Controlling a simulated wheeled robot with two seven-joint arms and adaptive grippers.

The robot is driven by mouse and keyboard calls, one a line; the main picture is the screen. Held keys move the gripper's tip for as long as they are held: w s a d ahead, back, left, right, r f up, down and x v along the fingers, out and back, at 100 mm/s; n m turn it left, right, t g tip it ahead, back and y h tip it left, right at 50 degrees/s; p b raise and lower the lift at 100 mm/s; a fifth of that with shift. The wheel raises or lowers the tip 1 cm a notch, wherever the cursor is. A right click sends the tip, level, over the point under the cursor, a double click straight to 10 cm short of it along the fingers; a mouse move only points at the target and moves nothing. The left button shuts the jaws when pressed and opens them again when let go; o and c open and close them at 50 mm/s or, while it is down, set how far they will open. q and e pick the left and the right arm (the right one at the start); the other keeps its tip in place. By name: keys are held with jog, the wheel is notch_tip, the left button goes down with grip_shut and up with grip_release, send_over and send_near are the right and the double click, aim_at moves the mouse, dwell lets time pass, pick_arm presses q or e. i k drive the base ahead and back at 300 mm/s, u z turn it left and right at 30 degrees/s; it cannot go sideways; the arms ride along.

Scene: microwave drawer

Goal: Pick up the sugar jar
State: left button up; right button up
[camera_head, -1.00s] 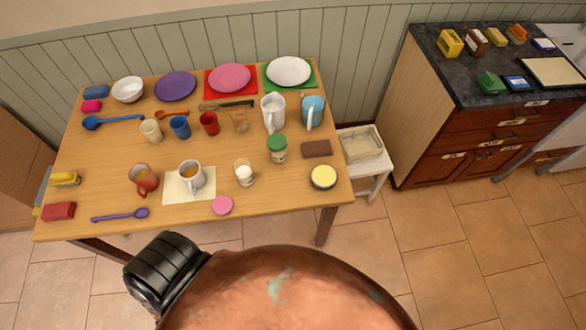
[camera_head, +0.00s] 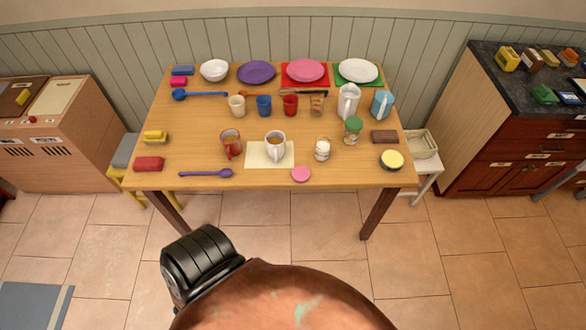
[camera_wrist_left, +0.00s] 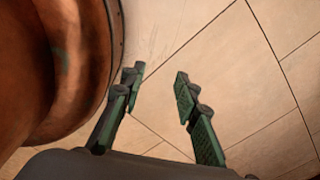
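A jar with a green lid (camera_head: 353,131) stands upright on the right part of the wooden table (camera_head: 200,142). A small clear glass with white contents (camera_head: 322,149) stands to its left and a little nearer. I cannot read a label on either, so which one holds sugar is unclear; the green-lidded one looks most like a jar. In the left wrist view my left gripper (camera_wrist_left: 160,75) is open and empty above bare floor tiles, with no table object near it. Neither gripper shows in the head view, and my right gripper is out of sight.
Near the jar are a white pitcher (camera_head: 348,102), a blue pitcher (camera_head: 382,104), a brown block (camera_head: 384,136) and a round yellow-topped container (camera_head: 391,159). A white mug (camera_head: 275,145) stands on a cream mat. The tiled floor (camera_head: 330,225) before the table is clear.

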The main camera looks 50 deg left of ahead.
aim_at(324, 141)
jog(key=k, duration=0.35)
jog(key=u, duration=0.9)
